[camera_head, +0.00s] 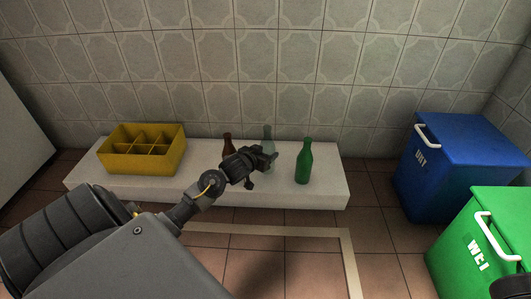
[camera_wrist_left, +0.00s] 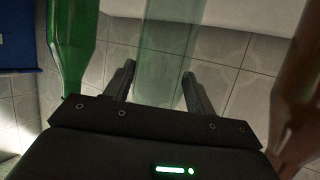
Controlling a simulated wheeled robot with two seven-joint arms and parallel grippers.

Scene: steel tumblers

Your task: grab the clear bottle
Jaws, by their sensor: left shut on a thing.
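The clear bottle (camera_head: 267,134) stands upright on the white bench, between a brown bottle and a green bottle. My left gripper (camera_head: 268,155) reaches it from the front and hides part of its body. In the left wrist view, the clear bottle (camera_wrist_left: 165,60) lies between the two fingers of my left gripper (camera_wrist_left: 158,85), which is shut on it.
The green bottle (camera_head: 304,163) stands close on the right, and the brown bottle (camera_head: 228,146) on the left, partly hidden. A yellow divided crate (camera_head: 113,160) sits on the bench (camera_head: 330,190). Blue (camera_head: 430,185) and green (camera_head: 470,255) bins stand at right.

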